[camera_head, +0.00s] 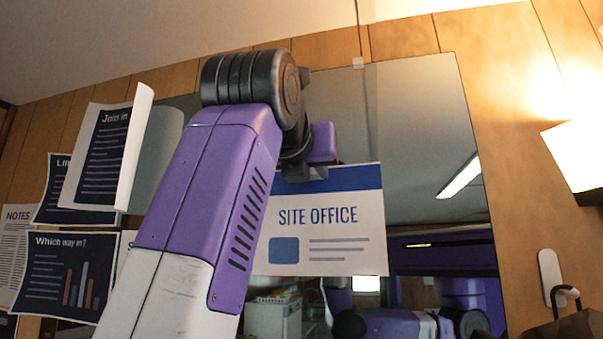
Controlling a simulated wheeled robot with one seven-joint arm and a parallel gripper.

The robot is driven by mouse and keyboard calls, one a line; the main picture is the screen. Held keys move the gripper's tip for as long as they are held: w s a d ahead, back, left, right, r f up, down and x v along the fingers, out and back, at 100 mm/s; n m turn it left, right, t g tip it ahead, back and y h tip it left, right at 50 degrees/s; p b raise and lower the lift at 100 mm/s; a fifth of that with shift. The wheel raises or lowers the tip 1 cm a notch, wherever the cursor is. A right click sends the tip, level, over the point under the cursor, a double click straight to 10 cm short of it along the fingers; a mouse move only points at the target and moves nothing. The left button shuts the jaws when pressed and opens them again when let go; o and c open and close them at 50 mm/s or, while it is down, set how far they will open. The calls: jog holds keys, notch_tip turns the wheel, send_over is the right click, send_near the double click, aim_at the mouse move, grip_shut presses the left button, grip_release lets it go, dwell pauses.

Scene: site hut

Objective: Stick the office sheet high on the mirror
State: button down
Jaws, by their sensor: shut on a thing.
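The office sheet (330,240) is white with a blue top band and the words SITE OFFICE. It hangs upright in front of the mirror (420,130), at about the middle of the glass. My gripper (318,172) is shut on the sheet's top edge. The arm hides the sheet's left edge, part of the gripper and part of the mirror's left side. I cannot tell whether the sheet touches the glass. The mirror's upper part above the sheet is bare.
Several papers (70,265) are pinned on the wooden wall at left, one with a curled edge (108,150). A lit lamp (578,155) is at right. A white hook (551,280) holds a dark thing below it. The mirror reflects my body and a ceiling light.

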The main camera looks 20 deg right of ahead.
dwell(0.7)
jog(key=c, duration=1.2)
grip_release()
